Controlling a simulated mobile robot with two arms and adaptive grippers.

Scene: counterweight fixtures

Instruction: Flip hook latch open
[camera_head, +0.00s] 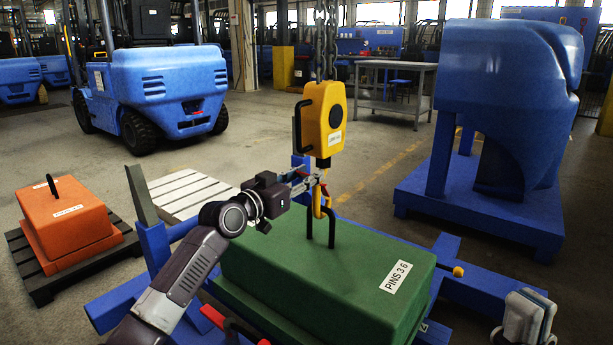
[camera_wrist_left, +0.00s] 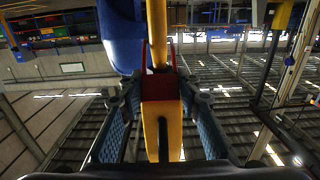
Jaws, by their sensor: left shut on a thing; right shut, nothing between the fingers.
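A yellow hoist block (camera_head: 323,128) hangs on chains above the green counterweight (camera_head: 310,275). Below it hangs a yellow hook (camera_head: 318,208) at the black loop handle (camera_head: 331,222) on top of the counterweight. A small red latch (camera_head: 324,190) sits at the hook. My left gripper (camera_head: 308,184) reaches in from the left at the hook's height. In the left wrist view its fingers (camera_wrist_left: 158,100) close on both sides of the red latch (camera_wrist_left: 160,87), with the yellow hook (camera_wrist_left: 176,135) behind. My right gripper (camera_head: 526,314) is shut and empty at the lower right.
The green counterweight rests among blue beams (camera_head: 485,290). An orange block (camera_head: 66,222) sits on a dark pallet at left. A large blue counterweight (camera_head: 508,95) stands at right, and a forklift (camera_head: 165,85) behind at left. Open floor lies between.

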